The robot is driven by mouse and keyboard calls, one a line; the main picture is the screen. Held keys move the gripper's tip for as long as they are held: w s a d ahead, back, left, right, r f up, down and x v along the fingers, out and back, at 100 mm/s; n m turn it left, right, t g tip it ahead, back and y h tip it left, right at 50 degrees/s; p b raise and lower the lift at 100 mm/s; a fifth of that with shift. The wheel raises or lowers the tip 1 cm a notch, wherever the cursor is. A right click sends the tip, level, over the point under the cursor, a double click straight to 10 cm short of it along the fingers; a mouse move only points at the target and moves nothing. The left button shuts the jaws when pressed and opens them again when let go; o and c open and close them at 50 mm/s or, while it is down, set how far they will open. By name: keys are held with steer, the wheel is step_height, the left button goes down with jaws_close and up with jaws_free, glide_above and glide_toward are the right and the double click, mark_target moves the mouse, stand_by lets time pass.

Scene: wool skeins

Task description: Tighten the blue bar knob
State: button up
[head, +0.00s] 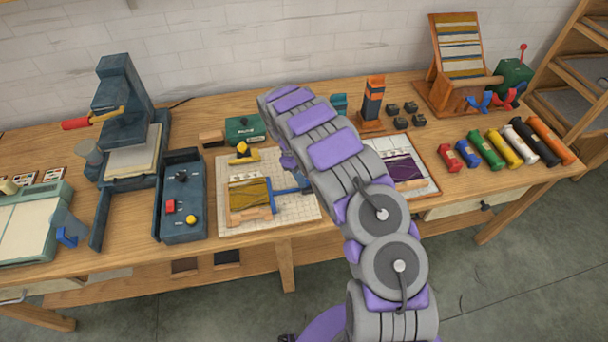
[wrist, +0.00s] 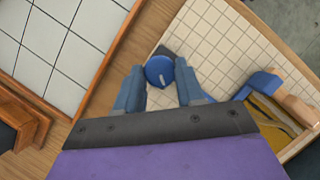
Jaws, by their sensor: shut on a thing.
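The round blue knob (wrist: 159,71) with a pale mark on its top sits between the two fingertips of my gripper (wrist: 158,80) in the wrist view. The jaws are shut on it from both sides. It is over a white gridded board (wrist: 215,40). A blue bar piece (wrist: 264,82) shows at the right beside a mustard weave and a wooden strip. In the head view the blue bar (head: 291,188) runs from the mustard weave (head: 250,193) toward my arm, which hides the knob and my fingertips.
A dark blue control box (head: 183,205) stands left of the board. A purple weave (head: 400,168) lies on another board right of my arm. Several coloured rolls (head: 493,149) lie farther right.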

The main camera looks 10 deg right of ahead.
steer(key=shift+w+m, duration=0.1)
steer(key=shift+m, duration=0.3)
steer(key=m+p, duration=0.1)
steer(key=m, duration=0.1)
steer(key=m+g+y, duration=0.1)
steer(key=m, duration=0.1)
steer(key=shift+w+d+r+y+p, duration=0.1)
steer(key=shift+r+y+p, duration=0.05)
steer(key=shift+y+p, duration=0.2)
steer(key=m, duration=0.2)
steer(key=m+y+p, duration=0.1)
steer(key=m, duration=0.1)
steer(key=m+y+p, duration=0.1)
steer(key=m, duration=0.1)
steer(key=shift+d, duration=0.25)
steer(key=m+y+p, duration=0.1)
steer(key=m, duration=0.2)
steer(key=m+y+p, duration=0.1)
steer(key=m+p, duration=0.1)
steer(key=shift+d+m+t, duration=0.15)
steer(key=shift+m+t, duration=0.15)
steer(key=shift+m, duration=0.1)
steer(key=m+t+p, duration=0.1)
steer(key=m, duration=0.1)
steer(key=m+y+p, duration=0.1)
steer(key=m, duration=0.2)
steer(key=shift+d+t+y+p, duration=0.2)
steer(key=shift+t+y+p, duration=0.05)
steer(key=shift+t+p, duration=0.15)
steer(key=shift+m, duration=0.3)
